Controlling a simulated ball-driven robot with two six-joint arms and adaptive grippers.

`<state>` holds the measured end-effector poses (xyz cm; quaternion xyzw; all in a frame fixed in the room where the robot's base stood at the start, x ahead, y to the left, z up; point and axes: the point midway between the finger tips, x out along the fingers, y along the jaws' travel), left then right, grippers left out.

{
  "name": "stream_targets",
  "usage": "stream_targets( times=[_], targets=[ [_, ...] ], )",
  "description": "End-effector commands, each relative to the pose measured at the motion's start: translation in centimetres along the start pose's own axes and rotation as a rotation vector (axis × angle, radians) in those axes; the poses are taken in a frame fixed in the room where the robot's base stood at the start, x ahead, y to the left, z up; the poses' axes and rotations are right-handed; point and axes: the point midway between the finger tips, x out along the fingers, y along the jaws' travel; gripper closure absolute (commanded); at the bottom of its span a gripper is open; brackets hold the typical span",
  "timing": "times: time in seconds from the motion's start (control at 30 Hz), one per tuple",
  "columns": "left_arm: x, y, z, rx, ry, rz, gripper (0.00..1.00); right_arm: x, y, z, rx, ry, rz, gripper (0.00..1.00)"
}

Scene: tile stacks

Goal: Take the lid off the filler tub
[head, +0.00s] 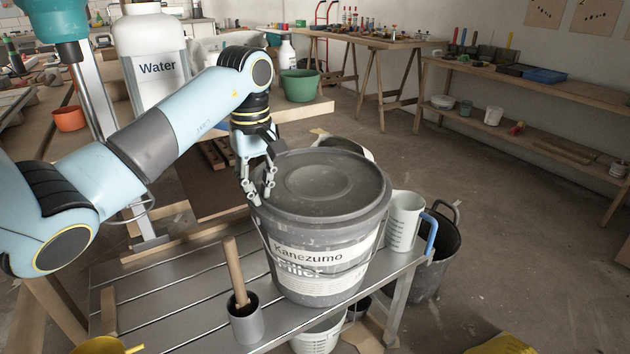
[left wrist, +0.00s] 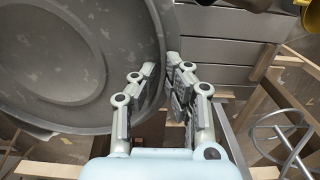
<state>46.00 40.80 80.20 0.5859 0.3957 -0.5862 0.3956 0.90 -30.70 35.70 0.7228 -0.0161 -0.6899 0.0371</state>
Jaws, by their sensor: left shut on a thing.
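The filler tub (head: 310,262) is a grey bucket with a label reading "Kanezumo" and "Filler". It stands upright on a slatted metal bench. Its round dark grey lid (head: 320,180) lies on top, covering the opening. In the left wrist view the lid (left wrist: 75,50) fills the upper left. My left gripper (head: 262,190) reaches down at the lid's left edge. In the left wrist view the fingers (left wrist: 160,95) straddle the rim of the lid and are shut on it. The exact contact is partly hidden by the fingers. My right gripper is in neither view.
A grey metal cup (head: 245,322) with a wooden handle in it stands left of the tub on the metal bench (head: 170,290). A white measuring jug (head: 404,220) stands close on the right. A dark bucket (head: 436,255) is beyond it. Open floor lies to the right.

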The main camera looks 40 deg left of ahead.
Motion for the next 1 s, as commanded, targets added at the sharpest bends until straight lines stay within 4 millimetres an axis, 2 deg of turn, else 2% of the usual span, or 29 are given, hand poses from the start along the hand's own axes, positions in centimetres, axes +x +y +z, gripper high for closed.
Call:
stream_targets(
  times=[0.27, 1.0],
  targets=[
    [-0.4, 0.0, 0.0, 0.000, 0.001, 0.001, 1.00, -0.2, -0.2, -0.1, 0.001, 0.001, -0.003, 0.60],
    [-5.3, 0.0, 0.0, 0.000, 0.001, 0.002, 1.00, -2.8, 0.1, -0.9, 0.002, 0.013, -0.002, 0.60]
  ],
)
